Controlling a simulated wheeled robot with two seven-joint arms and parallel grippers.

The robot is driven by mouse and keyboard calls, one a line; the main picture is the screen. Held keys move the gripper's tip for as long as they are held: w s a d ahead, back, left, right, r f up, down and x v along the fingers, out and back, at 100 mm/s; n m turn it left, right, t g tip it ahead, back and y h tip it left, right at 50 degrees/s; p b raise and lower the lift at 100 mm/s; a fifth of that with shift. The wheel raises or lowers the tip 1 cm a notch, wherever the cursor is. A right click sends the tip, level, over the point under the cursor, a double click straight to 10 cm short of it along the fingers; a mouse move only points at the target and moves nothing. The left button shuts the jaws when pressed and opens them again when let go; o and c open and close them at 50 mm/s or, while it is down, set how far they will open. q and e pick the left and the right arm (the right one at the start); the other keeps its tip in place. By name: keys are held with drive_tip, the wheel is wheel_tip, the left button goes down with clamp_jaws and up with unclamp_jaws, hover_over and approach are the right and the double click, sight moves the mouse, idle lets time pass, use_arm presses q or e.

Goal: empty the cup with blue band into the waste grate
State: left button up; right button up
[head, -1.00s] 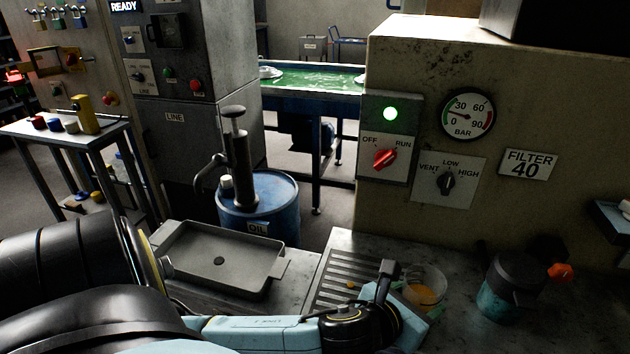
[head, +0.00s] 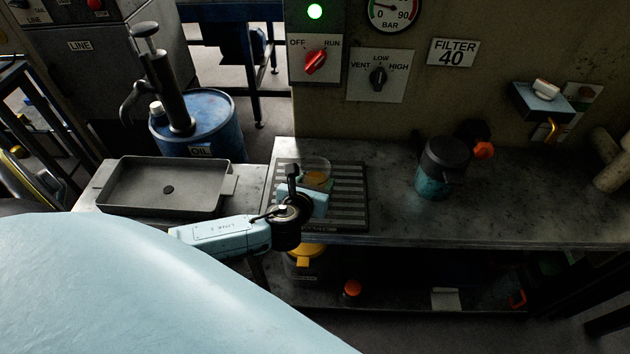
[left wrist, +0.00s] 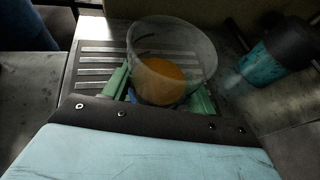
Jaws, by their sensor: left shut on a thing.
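The cup (head: 318,173) is clear with orange contents. In the head view it shows over the back part of the slotted waste grate (head: 349,200), and my left gripper (head: 312,190) partly hides it. In the left wrist view the cup (left wrist: 172,58) stands between the green fingers of my left gripper (left wrist: 160,92), which is shut on it. Its mouth faces up and the orange contents are inside. A bit of blue shows low between the fingers; most of the band is hidden. I cannot tell the height above the grate. My right gripper is not in view.
A grey tray (head: 125,190) lies left of the grate. A wall with switches rises behind. The bench right of the grate is mostly clear.

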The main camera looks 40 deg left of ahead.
use_arm(q)
drive_tip(key=shift+f+b, duration=1.65)
drive_tip(key=shift+b, duration=0.1)
drive_tip(key=shift+r+g+p, duration=0.3)
drive_tip(key=shift+r+p, duration=0.1)
drive_tip(key=shift+p, duration=0.5)
drive_tip(key=g+p, duration=0.1)
drive_tip(key=p, duration=0.1)
drive_tip(key=s+g+p, duration=0.1)
drive_tip(key=p, duration=0.1)
drive_tip(key=r+g+h+p, duration=0.1)
drive_tip(key=p, duration=0.1)
drive_tip(key=shift+s+d, duration=0.15)
drive_tip(key=shift+d, duration=0.1)
drive_tip(key=shift+f, duration=0.25)
drive_tip(key=shift+s+d+r+g+p, duration=0.15)
drive_tip(key=shift+g+p, duration=0.35)
drive_tip(key=shift+p, duration=0.8)
drive_tip(key=shift+h, duration=0.3)
drive_tip(key=shift+s+g+p, duration=0.15)
drive_tip(key=shift+g+p, duration=0.25)
drive_tip(key=shift+p, duration=0.65)
